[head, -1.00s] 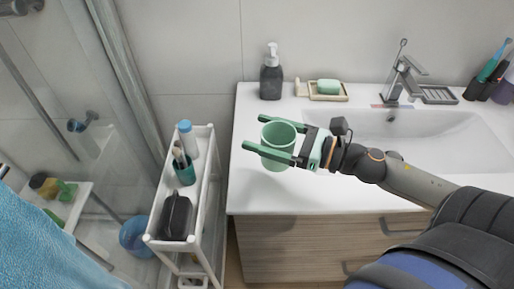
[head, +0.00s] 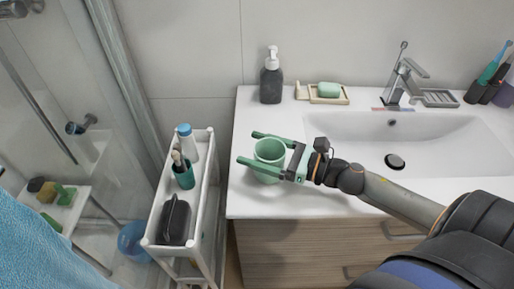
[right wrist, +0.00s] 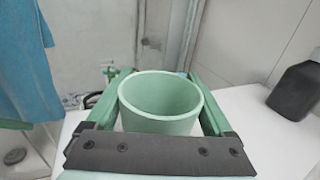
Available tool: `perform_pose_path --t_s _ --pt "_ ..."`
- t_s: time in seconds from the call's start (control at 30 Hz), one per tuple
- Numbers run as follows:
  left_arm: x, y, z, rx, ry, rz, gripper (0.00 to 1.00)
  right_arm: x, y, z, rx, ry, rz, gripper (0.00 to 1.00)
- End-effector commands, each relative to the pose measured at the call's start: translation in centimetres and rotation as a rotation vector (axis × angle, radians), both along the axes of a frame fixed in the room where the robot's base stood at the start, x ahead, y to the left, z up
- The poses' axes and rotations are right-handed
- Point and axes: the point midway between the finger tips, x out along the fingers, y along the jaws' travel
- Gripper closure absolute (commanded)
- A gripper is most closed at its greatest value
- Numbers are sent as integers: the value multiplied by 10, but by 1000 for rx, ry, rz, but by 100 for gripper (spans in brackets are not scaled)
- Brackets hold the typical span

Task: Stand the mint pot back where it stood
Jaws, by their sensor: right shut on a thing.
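The mint pot (head: 268,152) is an open-topped, pale green pot. It is upright between the fingers of my right gripper (head: 258,149), above the left end of the white washbasin counter. My right gripper is shut on it. In the right wrist view the pot (right wrist: 160,103) sits between the two green fingers, its rim toward the camera and its inside empty. Whether its base touches the counter I cannot tell. My left gripper is not in view.
A dark soap dispenser (head: 271,80) and a tray with a green soap bar (head: 329,90) stand at the counter's back. The basin (head: 440,135) is to the right. A white cart (head: 207,182) with a teal cup, bottle and black bag stands left of the counter.

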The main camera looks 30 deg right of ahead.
Motion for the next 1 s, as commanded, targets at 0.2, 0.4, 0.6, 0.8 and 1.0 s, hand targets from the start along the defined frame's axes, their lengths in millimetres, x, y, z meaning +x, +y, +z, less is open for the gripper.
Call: perform_pose_path --t_s 0.2,0.4,0.6,0.8,1.0 --pt "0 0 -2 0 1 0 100 0 0 -2 1 1 0 0" --pt "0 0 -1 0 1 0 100 0 0 -1 1 1 0 0" --pt "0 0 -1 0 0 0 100 -7 -5 0 3 3 -1 0" --pt "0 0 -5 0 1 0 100 -28 -20 -1 3 5 -2 0" --pt "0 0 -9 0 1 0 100 -54 -39 -1 2 4 -4 0"
